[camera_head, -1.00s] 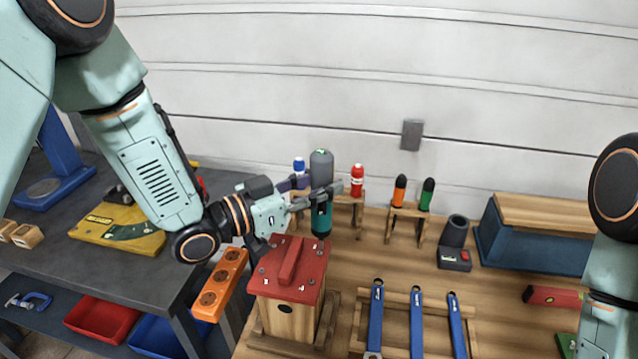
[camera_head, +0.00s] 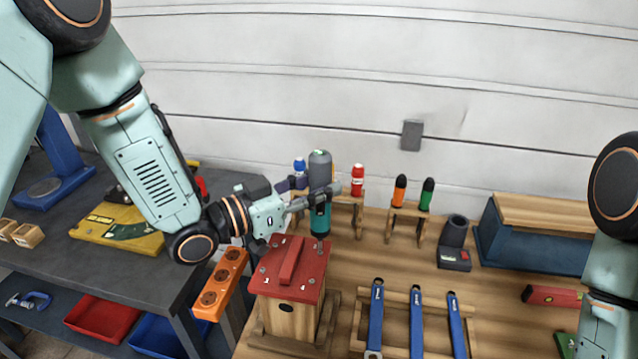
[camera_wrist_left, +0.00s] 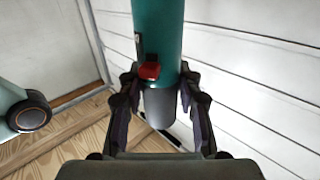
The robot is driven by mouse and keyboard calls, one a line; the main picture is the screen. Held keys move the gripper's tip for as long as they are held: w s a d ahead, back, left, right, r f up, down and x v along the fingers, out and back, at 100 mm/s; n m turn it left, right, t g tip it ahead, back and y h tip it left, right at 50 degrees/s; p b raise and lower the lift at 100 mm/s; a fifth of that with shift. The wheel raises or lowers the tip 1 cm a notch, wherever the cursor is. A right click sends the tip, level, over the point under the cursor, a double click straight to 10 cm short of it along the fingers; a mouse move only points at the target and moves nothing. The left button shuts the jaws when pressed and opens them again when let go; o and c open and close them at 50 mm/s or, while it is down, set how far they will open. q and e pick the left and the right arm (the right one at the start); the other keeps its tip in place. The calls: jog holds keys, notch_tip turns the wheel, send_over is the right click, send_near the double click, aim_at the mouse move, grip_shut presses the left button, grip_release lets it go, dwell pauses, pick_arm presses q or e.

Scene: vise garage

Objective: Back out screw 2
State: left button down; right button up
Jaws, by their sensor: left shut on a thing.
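My left gripper (camera_head: 318,196) is shut on a power screwdriver (camera_head: 320,218) with a teal body and a grey top end. I hold it upright, its lower end over the back right corner of the birdhouse's red roof (camera_head: 312,268). Its tip is too small to see, so I cannot tell whether it touches a screw. In the left wrist view the screwdriver (camera_wrist_left: 158,35) stands between both fingers, with a red button showing. Small screws with number labels sit near the roof corners; screw 2 is not clearly readable. My right gripper is outside the view.
The wooden birdhouse (camera_head: 288,318) stands in a wooden frame. An orange socket strip (camera_head: 219,285) is to its left, and blue wrenches (camera_head: 416,322) lie in a rack to its right. Bottle holders (camera_head: 407,222) stand behind. Bench between holders and wrenches is clear.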

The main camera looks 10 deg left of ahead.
pick_arm(q)
jog(key=shift+w, duration=0.1)
dwell(0.4)
jog(key=shift+f, duration=0.35)
jog(key=shift+b, duration=0.3)
jog(key=shift+s+f, duration=0.15)
jog(key=shift+s, duration=0.05)
dwell(0.6)
jog(key=shift+d+r+p, duration=0.1)
jog(key=shift+r+p, duration=0.15)
jog(key=shift+p, duration=0.05)
dwell(1.3)
